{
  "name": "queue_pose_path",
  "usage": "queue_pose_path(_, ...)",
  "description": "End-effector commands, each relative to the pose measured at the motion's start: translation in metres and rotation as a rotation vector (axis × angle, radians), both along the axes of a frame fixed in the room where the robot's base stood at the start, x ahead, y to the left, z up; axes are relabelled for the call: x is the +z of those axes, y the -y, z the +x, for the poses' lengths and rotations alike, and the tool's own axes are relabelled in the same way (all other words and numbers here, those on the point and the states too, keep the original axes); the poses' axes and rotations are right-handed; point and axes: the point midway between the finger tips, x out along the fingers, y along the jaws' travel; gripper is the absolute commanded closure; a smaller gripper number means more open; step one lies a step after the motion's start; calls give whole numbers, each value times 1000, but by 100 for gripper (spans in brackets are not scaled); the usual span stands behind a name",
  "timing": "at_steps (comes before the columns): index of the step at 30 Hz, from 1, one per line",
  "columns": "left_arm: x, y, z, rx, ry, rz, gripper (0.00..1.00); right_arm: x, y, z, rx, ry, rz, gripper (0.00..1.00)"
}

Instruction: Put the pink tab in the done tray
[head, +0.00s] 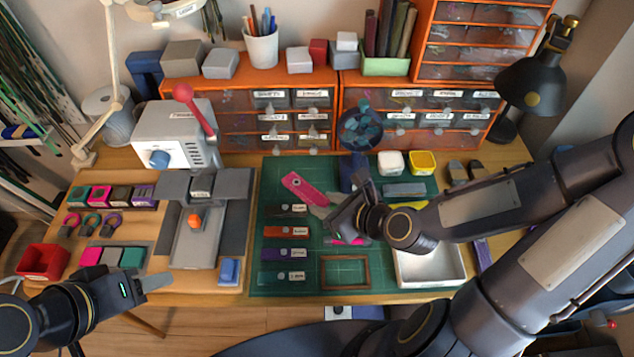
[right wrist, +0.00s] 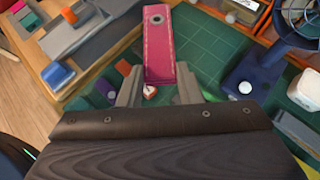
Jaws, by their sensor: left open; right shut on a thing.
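The pink tab (head: 303,189) is a flat strip with a dark ringed hole at its far end. My right gripper (head: 322,208) is shut on its near end, over the green mat. In the right wrist view the tab (right wrist: 160,45) points away from between the fingers (right wrist: 152,92). I cannot tell how high it is above the mat. A white, shallow tray (head: 433,284) stands at the mat's right edge, partly behind my right arm; no label on it is readable. My left gripper (head: 152,283) is open and empty at the lower left, near the table's front edge.
Labelled dark, red, purple and teal strips lie on the green mat (head: 385,290) left of a wooden frame (head: 345,288). A grey fixture (head: 197,240) and red box (head: 43,262) are left.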

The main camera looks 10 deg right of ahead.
Motion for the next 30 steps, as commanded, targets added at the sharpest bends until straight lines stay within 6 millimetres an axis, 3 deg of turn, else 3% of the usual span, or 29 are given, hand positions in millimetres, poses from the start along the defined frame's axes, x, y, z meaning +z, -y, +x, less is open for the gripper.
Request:
queue_pose_path(6, -14, 0, 0, 0, 0, 0, 53, -27, 10, 55, -2, -1, 3, 86)
queue_pose_path(12, -21, 0, 0, 0, 0, 0, 53, -61, 17, 90, 1, -2, 2, 85)
queue_pose_path(23, -25, 0, 0, 0, 0, 0, 53, -92, 23, 117, -1, -2, 0, 85)
queue_pose_path(30, -29, 0, 0, 0, 0, 0, 53, -121, 23, 116, 1, -2, -1, 85)
